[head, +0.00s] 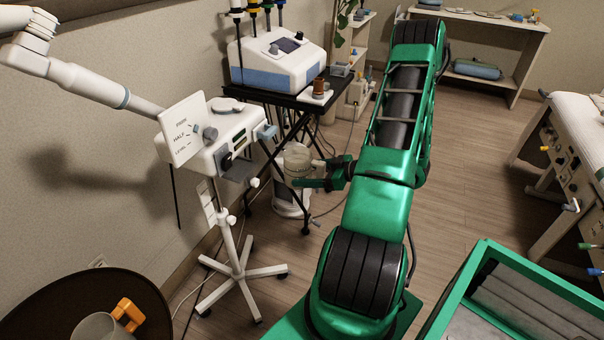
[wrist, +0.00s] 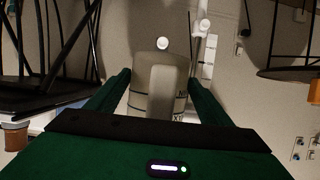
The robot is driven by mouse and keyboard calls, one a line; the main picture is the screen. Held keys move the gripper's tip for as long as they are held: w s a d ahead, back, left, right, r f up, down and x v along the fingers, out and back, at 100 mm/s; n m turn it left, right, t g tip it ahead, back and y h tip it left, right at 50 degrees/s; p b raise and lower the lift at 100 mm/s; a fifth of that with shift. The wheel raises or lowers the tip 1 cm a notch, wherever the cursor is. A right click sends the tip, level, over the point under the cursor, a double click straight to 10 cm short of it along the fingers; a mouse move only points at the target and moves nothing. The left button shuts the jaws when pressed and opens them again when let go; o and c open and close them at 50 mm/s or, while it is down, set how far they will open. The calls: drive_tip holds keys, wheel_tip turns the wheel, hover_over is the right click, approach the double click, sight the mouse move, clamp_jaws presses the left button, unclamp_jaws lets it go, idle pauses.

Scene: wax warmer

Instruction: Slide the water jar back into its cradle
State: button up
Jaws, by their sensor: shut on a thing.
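The water jar (head: 298,158) is a clear, beige-tinted jar with marking lines. It is held upright, or nearly so, in the air to the right of the white machine head on the stand. My gripper (head: 316,175) is shut on its handle side, from the right. In the wrist view the jar (wrist: 140,103) and its pale handle (wrist: 162,88) show between my gripper's fingers (wrist: 160,92). The cradle seems to be the grey ledge (head: 239,172) under the machine head (head: 222,135), to the left of the jar with a gap between. No jar shows on it.
A white board (head: 182,130) with level words fronts the machine head. The wheeled stand (head: 240,268) is below. A black table (head: 300,98) with a white-blue device (head: 277,62) and a brown jar (head: 320,88) stands behind. A round dark table (head: 50,310) is front left.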

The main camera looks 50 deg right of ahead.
drive_tip(key=shift+w+a, duration=0.1)
drive_tip(key=shift+w+a+f, duration=0.1)
drive_tip(key=shift+w+a, duration=0.35)
drive_tip(key=shift+w, duration=0.75)
drive_tip(key=shift+w+a+f, duration=0.1)
drive_tip(key=shift+w+a, duration=0.35)
drive_tip(key=shift+w, duration=0.7)
drive_tip(key=shift+w+a+f, duration=0.1)
drive_tip(key=shift+w+a, duration=0.35)
drive_tip(key=shift+w, duration=0.75)
hover_over(244, 170)
drive_tip(key=shift+f, duration=0.3)
drive_tip(key=shift+w+a+f, duration=0.1)
drive_tip(key=shift+f, duration=0.3)
drive_tip(key=shift+f, duration=0.45)
idle(0.5)
drive_tip(key=o, duration=1.9)
drive_tip(key=shift+o, duration=0.2)
